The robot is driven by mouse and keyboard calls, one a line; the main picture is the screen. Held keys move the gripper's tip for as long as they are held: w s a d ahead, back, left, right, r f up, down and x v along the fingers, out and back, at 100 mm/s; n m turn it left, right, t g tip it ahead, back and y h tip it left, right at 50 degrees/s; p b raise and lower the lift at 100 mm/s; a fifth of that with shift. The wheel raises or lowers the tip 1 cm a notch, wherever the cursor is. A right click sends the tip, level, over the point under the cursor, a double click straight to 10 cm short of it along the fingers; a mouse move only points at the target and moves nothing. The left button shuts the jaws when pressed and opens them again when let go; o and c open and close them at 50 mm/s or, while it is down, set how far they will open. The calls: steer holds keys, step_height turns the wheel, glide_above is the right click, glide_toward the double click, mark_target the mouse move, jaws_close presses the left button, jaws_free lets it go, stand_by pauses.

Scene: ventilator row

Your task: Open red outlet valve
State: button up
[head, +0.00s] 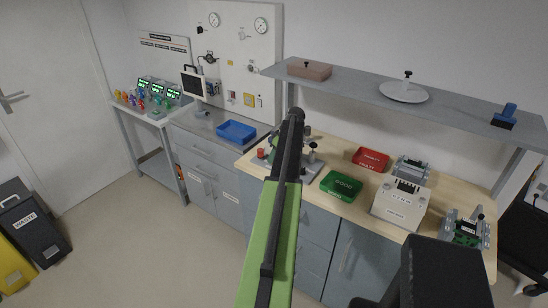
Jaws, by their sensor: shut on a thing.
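My green and black arm reaches up through the middle of the head view, and its far end lies over the bench. I cannot make out my gripper's fingers, which seem hidden behind the arm. A small red part (261,153) shows at the left end of a grey fixture (311,170) on the wooden bench, partly covered by my arm. Several small coloured parts, some red, stand by the green-lit screens (158,91) on the left table. I cannot tell which red part is the outlet valve, or whether it is open.
A blue tray (236,131) sits on the grey cabinet. A red bin (371,158), a green bin (341,186) and a white box (400,204) are on the bench. A grey shelf (445,108) overhangs it. A gauge panel (237,48) is behind.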

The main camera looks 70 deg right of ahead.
steer(key=shift+w+n, duration=0.1)
steer(key=shift+n, duration=0.2)
steer(key=o, duration=1.4)
steer(key=shift+f, duration=0.1)
steer(key=p+v, duration=1.6)
steer(key=v, duration=0.1)
steer(key=shift+d+r, duration=0.15)
steer(key=shift+r, duration=0.05)
